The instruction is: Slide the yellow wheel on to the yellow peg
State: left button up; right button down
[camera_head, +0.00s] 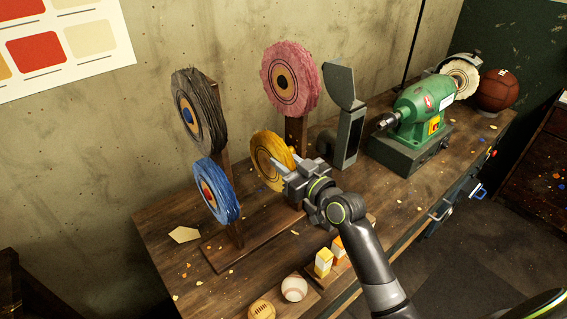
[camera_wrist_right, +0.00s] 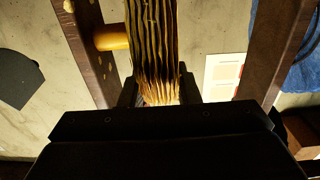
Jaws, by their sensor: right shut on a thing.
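The yellow wheel (camera_head: 268,147) is upright beside the rack's right post in the head view. My right gripper (camera_head: 289,170) is shut on the wheel's lower right edge. In the wrist view the pleated rim of the yellow wheel (camera_wrist_right: 153,45) stands between the fingers of the right gripper (camera_wrist_right: 160,92). The yellow peg (camera_wrist_right: 112,38) sticks out from a wooden post (camera_wrist_right: 93,60) towards the wheel's side. I cannot tell whether the peg enters the wheel or ends beside or behind it. The peg is hidden in the head view. My left gripper is not in view.
The wooden rack (camera_head: 232,232) also bears a grey wheel (camera_head: 197,110), a pink wheel (camera_head: 290,78) and a blue wheel (camera_head: 216,190). A grey stand (camera_head: 343,130) and green grinder (camera_head: 420,108) are to the right. A baseball (camera_head: 294,288) and small boxes stand in front.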

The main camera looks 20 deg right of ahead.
jog(key=shift+w+d+b, duration=0.25)
jog(key=shift+d+b, duration=0.05)
jog(key=shift+d, duration=0.4)
jog(key=shift+w+d+b, duration=0.3)
jog(key=shift+d+b, duration=0.05)
jog(key=shift+d, duration=0.35)
jog(key=shift+w+d+b, duration=0.25)
jog(key=shift+d+b, duration=0.05)
jog(key=shift+d, duration=0.4)
dwell(1.9)
jog(key=shift+w+d+r, duration=0.15)
jog(key=shift+r, duration=0.35)
dwell(0.3)
jog(key=c, duration=1.2)
grip_release()
jog(key=shift+o, duration=0.3)
jog(key=shift+s+d+f+b, duration=0.15)
jog(key=shift+s+f+b, duration=0.25)
jog(key=shift+f, duration=0.05)
jog(key=shift+o, duration=0.6)
jog(key=d+v, duration=0.1)
jog(key=v, duration=0.6)
jog(key=shift+b, duration=0.3)
jog(key=a+v, duration=0.1)
jog(key=v, duration=0.8)
jog(key=shift+s+r+p, duration=0.15)
jog(key=shift+s+p, duration=0.2)
jog(key=shift+s, duration=0.05)
